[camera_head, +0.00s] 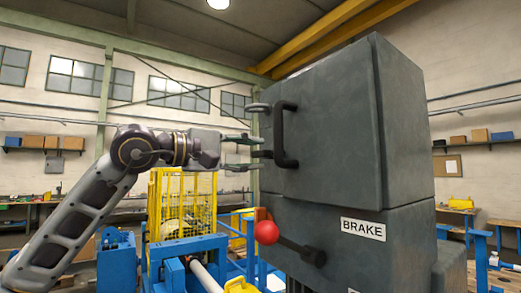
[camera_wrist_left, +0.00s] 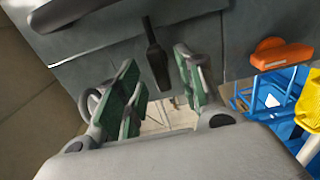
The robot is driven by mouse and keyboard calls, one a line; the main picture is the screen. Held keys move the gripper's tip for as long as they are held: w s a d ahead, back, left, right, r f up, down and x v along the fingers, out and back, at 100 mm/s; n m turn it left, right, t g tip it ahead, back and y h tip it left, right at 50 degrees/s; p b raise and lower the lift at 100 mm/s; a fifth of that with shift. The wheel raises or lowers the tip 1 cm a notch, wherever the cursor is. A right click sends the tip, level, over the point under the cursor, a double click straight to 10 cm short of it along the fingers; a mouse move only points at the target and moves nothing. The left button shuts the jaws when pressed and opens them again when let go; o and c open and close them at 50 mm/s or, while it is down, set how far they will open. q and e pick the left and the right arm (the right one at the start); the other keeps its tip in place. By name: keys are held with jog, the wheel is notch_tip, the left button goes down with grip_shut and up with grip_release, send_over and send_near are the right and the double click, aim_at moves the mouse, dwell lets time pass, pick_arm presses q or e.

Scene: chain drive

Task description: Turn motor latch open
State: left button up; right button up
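A tall dark grey cabinet (camera_head: 325,130) fills the right of the head view. The latch looks like a short black lever (camera_wrist_left: 157,55) on a grey face in the left wrist view; a dark stub (camera_head: 262,153) at the cabinet's left edge seems to be the same part. My left gripper (camera_head: 254,152) reaches the cabinet's left edge from the left. In the left wrist view its green-padded fingers (camera_wrist_left: 160,88) are apart, with the black lever in line with the gap. I cannot tell whether they touch it. My right gripper is not in view.
A black handle (camera_head: 285,135) and a grey round part (camera_head: 258,108) sit close to the left gripper. A red ball lever (camera_head: 266,232) sticks out lower down, beside the BRAKE label (camera_head: 363,229). An orange handle (camera_wrist_left: 282,52) shows right in the wrist view. A yellow cage (camera_head: 183,200) stands behind.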

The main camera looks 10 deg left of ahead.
aim_at(256, 154)
pick_arm(q)
jog(key=shift+p+x, duration=0.45)
jog(key=shift+x, duration=1.2)
jog(key=shift+c, duration=0.4)
grip_shut()
